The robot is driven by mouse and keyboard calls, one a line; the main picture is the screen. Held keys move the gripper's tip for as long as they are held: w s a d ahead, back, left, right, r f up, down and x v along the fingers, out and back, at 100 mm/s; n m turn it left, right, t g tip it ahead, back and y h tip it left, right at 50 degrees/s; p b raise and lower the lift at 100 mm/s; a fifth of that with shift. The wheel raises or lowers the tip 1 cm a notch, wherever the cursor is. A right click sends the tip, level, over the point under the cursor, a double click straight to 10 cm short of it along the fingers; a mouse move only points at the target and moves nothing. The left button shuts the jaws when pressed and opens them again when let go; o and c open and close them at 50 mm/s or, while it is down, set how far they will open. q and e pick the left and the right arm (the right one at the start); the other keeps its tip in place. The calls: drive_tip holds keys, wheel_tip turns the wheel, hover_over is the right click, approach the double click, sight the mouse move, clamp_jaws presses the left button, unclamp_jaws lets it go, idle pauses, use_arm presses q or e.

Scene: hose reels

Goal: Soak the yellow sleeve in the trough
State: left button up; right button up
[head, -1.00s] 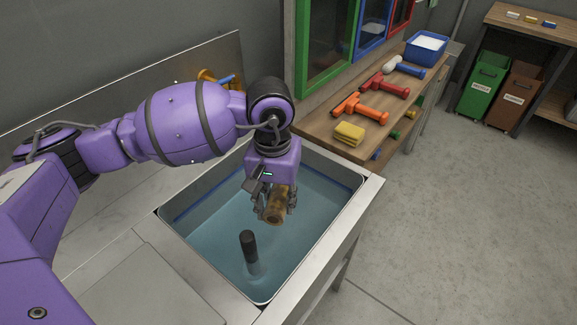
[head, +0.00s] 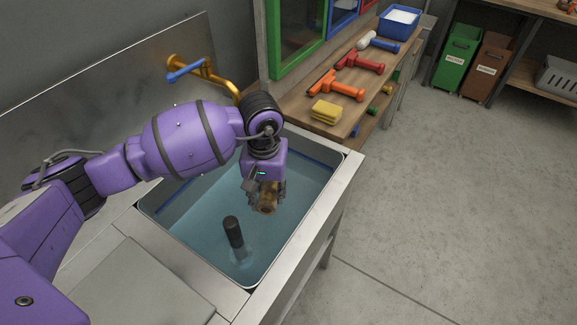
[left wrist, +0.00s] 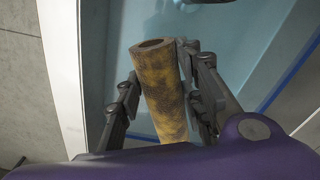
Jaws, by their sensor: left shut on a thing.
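The yellow sleeve (head: 267,201) is a short hollow tube with brown, dirty-looking patches. My left gripper (head: 264,194) is shut on it, over the water of the trough (head: 347,165). In the left wrist view the sleeve (left wrist: 160,88) lies between the two fingers (left wrist: 158,98), its open end pointing away from the wrist. I cannot tell whether its lower end touches the water. A dark upright post (head: 233,233) rises from the water to the left of and nearer than the sleeve. My right gripper is not in view.
A brass tap (head: 216,80) with a blue handle is behind my left arm. A wooden bench at right holds a yellow sponge (head: 326,112), squeegees (head: 337,87) and a blue tub (head: 399,24). Green (head: 456,57) and brown bins (head: 487,67) stand farther right.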

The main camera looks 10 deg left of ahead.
use_arm(q)
wheel_tip(320, 180, down, 15)
drive_tip(key=b, duration=0.8)
drive_tip(key=shift+r+b, duration=0.2)
drive_tip(key=shift+b, duration=0.2)
drive_tip(key=shift+f+b, duration=0.45)
drive_tip(key=shift+f, duration=0.3)
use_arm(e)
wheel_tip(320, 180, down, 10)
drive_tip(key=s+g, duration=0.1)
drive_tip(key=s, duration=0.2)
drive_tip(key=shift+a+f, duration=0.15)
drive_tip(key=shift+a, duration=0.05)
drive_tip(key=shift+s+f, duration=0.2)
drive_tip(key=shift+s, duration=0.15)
use_arm(q)
drive_tip(key=shift+s+a, duration=0.15)
drive_tip(key=shift+s, duration=0.25)
drive_tip(key=shift+w+f+b, duration=0.1)
drive_tip(key=shift+w+b, duration=0.15)
drive_tip(key=shift+b, duration=0.2)
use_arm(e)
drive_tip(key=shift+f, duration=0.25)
use_arm(q)
drive_tip(key=shift+w, duration=0.15)
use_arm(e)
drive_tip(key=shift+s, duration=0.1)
